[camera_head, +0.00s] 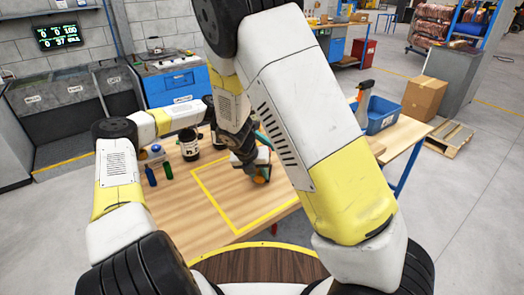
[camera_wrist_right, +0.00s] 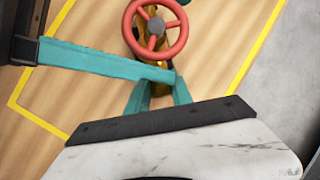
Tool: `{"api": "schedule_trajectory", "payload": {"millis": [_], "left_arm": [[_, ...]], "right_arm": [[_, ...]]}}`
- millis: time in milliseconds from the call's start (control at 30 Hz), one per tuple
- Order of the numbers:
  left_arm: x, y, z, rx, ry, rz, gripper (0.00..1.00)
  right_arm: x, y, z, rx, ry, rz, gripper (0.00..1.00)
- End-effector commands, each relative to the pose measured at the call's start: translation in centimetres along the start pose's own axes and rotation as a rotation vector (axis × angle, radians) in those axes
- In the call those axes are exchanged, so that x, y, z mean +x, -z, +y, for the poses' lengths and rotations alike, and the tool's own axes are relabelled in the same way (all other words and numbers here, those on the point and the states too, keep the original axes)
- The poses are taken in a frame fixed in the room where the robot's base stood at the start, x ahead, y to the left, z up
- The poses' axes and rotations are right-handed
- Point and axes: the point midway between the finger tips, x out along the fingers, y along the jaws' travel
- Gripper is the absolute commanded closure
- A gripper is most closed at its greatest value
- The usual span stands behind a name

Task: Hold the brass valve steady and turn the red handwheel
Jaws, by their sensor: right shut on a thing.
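The red handwheel (camera_wrist_right: 155,30) shows at the top of the right wrist view, with a dark hub. Brass parts of the valve (camera_wrist_right: 160,88) show behind the wheel and between my right fingertips. My right gripper (camera_wrist_right: 161,88) has teal fingers, one on each side of the brass, and is shut on it below the wheel. Another teal bar (camera_wrist_right: 100,60), seemingly a finger of my left gripper, reaches in from the left and ends beside the valve; whether it is open or shut is unclear. In the head view my arm hides most of the valve.
The wooden table (camera_head: 185,215) carries a yellow tape outline around the work spot. A dark pot (camera_head: 190,146) and small bottles (camera_head: 151,176) stand at its left. A blue bin (camera_head: 378,117) sits at the right. The front part of the table is clear.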

Motion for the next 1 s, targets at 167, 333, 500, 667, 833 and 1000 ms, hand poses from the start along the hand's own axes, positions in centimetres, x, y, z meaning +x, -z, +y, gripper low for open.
{"api": "schedule_trajectory", "payload": {"millis": [167,333,500,667,833,1000], "left_arm": [[-0.02,0.00,-0.01,0.000,0.000,0.000,0.48],[-0.04,0.00,-0.02,0.000,0.000,0.000,0.82],[-0.11,-0.01,0.02,-0.007,0.020,-0.002,0.86],[-0.16,0.01,0.19,-0.049,0.125,-0.003,0.86],[-0.03,0.05,0.22,-0.109,0.267,-0.001,0.86],[-0.02,0.05,0.14,-0.148,0.360,0.000,0.86]], "right_arm": [[0.00,-0.05,0.00,0.000,0.000,-0.001,1.00],[0.00,-0.05,0.00,0.001,0.000,-0.001,1.00],[0.00,-0.04,0.00,0.000,0.000,-0.001,1.00],[-0.01,-0.03,0.01,0.000,0.000,-0.001,1.00],[-0.01,-0.01,0.02,0.000,0.000,0.000,1.00],[-0.01,-0.01,0.02,0.000,0.000,0.000,1.00]]}}
